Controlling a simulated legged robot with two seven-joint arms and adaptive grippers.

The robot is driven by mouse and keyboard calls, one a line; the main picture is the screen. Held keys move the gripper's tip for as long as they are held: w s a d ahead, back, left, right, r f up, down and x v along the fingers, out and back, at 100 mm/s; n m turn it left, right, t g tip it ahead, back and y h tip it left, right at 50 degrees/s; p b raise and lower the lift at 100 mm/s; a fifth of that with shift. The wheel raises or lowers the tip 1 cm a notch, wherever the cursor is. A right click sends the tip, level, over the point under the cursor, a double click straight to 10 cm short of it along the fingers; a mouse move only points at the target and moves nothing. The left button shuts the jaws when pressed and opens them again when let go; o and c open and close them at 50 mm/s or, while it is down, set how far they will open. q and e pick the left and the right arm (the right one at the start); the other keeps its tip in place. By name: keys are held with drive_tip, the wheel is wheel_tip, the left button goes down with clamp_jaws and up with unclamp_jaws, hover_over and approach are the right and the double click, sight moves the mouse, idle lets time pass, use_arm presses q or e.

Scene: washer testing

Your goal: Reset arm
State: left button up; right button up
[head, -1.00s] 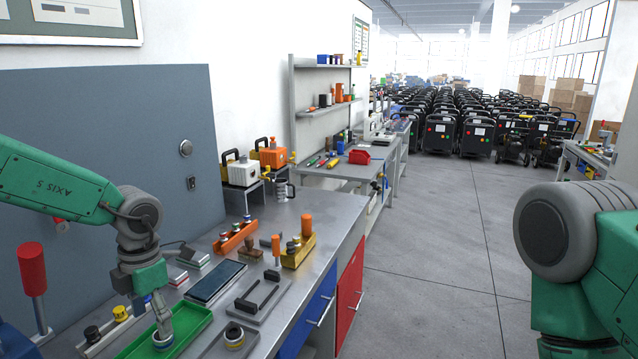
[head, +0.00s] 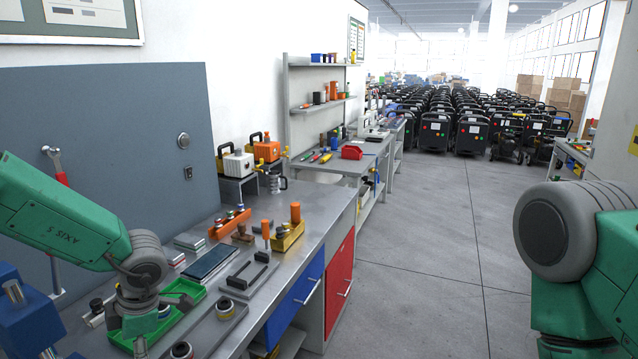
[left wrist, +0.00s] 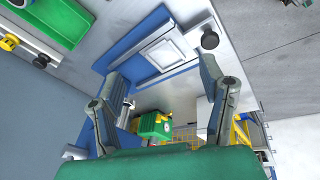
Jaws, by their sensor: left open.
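My left arm (head: 60,215) comes in from the left over the workbench, and its gripper hangs in front of the green tray (head: 198,292), partly hiding it. In the left wrist view my left gripper (left wrist: 162,70) is open, with two fingers wide apart and nothing between them. The tray shows there at the upper left (left wrist: 62,18). A small round part (head: 165,309) lies in the tray, close to the gripper. My right arm (head: 555,235) is at the right over the floor; its gripper is out of frame.
The grey workbench (head: 325,215) carries a dark tablet (head: 212,262), an orange holder (head: 230,222) and a yellow holder (head: 288,237). A red-handled tool (head: 58,172) stands at the left. Blue (head: 302,300) and red (head: 340,285) drawer fronts face the clear floor (head: 430,250).

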use_arm(q)
drive_tip(key=s+f+m+t, duration=0.1)
drive_tip(key=s+f+m, duration=0.2)
drive_tip(key=m, duration=0.1)
drive_tip(key=s+f+m+t+y, duration=0.1)
drive_tip(key=s+f+m, duration=0.2)
drive_tip(key=f+m, duration=0.1)
drive_tip(key=s+f+m+t+y, duration=0.1)
drive_tip(key=s+f+m, duration=0.2)
drive_tip(key=f+m, duration=0.1)
drive_tip(key=shift+m+t, duration=0.3)
drive_tip(key=shift+m, duration=0.4)
drive_tip(key=s+d+f+m+g+h+b, duration=0.1)
drive_tip(key=s+d+f+m+g+h, duration=0.2)
drive_tip(key=s+m, duration=0.6)
drive_tip(key=s+d+f+m+h, duration=0.2)
drive_tip(key=s+f+m, duration=0.2)
drive_tip(key=s, duration=0.9)
wheel_tip(320, 180, down, 16)
drive_tip(key=w+b, duration=0.1)
drive_tip(key=b, duration=1.5)
use_arm(e)
wheel_tip(320, 180, down, 17)
drive_tip(key=shift+s+a, duration=0.2)
